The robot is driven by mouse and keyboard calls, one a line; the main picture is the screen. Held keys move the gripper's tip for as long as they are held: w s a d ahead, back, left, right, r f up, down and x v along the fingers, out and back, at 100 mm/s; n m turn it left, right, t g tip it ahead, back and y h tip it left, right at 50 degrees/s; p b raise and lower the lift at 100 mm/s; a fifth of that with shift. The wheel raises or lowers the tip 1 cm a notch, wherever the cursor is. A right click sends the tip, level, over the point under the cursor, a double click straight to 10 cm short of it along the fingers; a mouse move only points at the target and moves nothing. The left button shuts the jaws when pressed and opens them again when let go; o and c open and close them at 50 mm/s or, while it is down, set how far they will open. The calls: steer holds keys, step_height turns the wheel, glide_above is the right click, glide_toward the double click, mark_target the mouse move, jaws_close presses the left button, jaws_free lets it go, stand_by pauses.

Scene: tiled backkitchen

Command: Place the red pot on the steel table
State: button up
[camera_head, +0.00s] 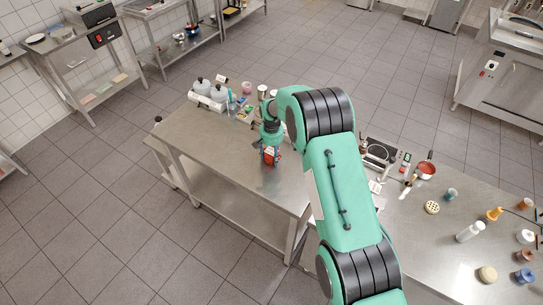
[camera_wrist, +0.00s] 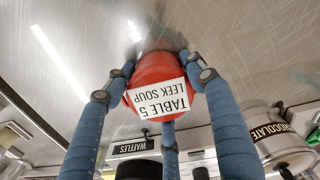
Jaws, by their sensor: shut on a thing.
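The red pot (camera_wrist: 155,72) has a white label reading "TABLE 5 LEEK SOUP", upside down in the wrist view. My gripper (camera_wrist: 166,84) is shut on it, with blue fingers around its sides. In the head view my gripper (camera_head: 270,157) points down over the left steel table (camera_head: 215,147), and only a little red of the pot shows between the fingers. The pot is at or just above the tabletop; I cannot tell whether it touches. Its far side is hidden.
Grey lidded containers (camera_head: 211,92), one labelled "CHOCOLATE" (camera_wrist: 273,132), stand at the table's back. A "WAFFLES" sign (camera_wrist: 133,147) is nearby. The table's left part is bare. The right counter (camera_head: 420,240) holds a red pan (camera_head: 426,169), bottles and small jars.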

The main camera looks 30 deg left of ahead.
mark_target(272, 151)
steer(key=o, duration=1.4)
steer(key=shift+o, duration=0.2)
steer(key=shift+r, duration=0.15)
steer(key=shift+r+b, duration=0.6)
steer(key=shift+r, duration=5.4)
steer(key=shift+r, duration=0.1)
